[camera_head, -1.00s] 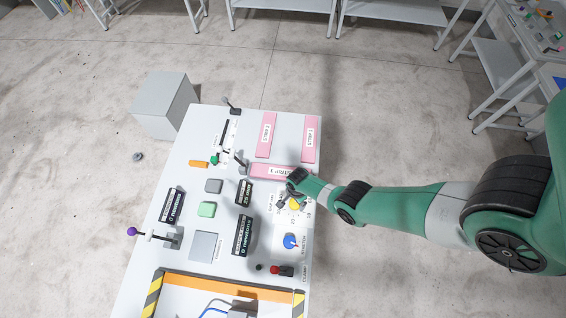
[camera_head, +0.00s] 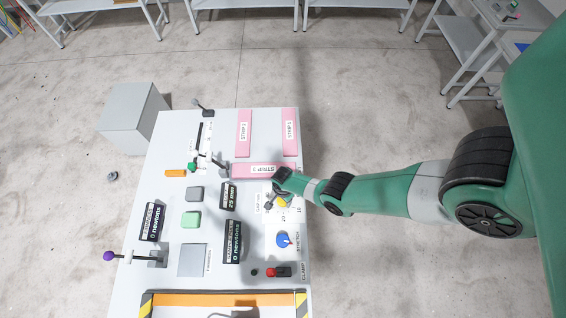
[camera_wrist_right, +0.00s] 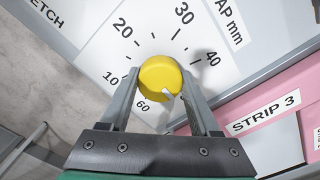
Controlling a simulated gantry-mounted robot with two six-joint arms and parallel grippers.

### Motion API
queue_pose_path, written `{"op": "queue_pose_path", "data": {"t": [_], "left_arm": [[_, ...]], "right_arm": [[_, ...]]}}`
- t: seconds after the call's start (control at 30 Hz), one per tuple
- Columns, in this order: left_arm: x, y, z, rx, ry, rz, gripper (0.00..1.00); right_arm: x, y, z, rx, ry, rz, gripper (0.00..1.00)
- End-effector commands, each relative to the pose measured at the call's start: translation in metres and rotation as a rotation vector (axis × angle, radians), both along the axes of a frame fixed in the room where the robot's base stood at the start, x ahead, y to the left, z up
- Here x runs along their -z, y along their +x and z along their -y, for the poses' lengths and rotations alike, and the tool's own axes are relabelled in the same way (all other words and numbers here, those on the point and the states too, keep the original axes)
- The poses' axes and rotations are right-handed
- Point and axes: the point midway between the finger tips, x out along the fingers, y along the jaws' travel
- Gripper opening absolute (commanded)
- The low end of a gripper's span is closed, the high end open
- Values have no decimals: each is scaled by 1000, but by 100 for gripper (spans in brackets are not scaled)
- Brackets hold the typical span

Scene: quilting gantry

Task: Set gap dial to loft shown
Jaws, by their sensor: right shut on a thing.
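The gap dial is a yellow knob (camera_wrist_right: 161,76) on a white scale marked "GAP mm", with 10, 20, 30, 40 and 60 readable in the right wrist view. A white mark sits low on the knob; its exact reading is unclear. My right gripper (camera_wrist_right: 160,88) is shut on the knob, one finger on each side. In the head view the right gripper (camera_head: 277,191) reaches the dial from the right and partly covers it; some yellow (camera_head: 283,201) shows. A dark display (camera_head: 229,196) left of the dial seems to read 25 mm. My left gripper is not in view.
Pink strip 3 (camera_head: 245,170) lies just behind the gripper; strips 1 and 2 (camera_head: 289,125) lie farther back. A blue knob (camera_head: 282,239) and red-tipped clamp lever (camera_head: 271,272) are in front of the dial. A purple-knobbed lever (camera_head: 110,255) stands at the left.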

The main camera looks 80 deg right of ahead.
Motion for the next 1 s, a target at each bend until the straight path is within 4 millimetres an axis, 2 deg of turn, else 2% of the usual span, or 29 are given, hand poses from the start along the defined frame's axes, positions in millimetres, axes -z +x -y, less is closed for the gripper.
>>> {"op": "queue_pose_path", "data": {"t": [0.03, 0.13, 0.17, 0.57, 1.0], "left_arm": [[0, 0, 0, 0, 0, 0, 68], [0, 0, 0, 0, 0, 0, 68], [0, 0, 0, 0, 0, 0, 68], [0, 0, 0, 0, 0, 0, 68], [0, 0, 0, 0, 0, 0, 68]], "right_arm": [[0, 0, 0, 0, 0, 0, 26], [0, 0, 0, 0, 0, 0, 8], [0, 0, 0, 0, 0, 0, 7], [0, 0, 0, -78, 0, 0, 7], [0, 0, 0, -430, 0, 0, 7]]}}
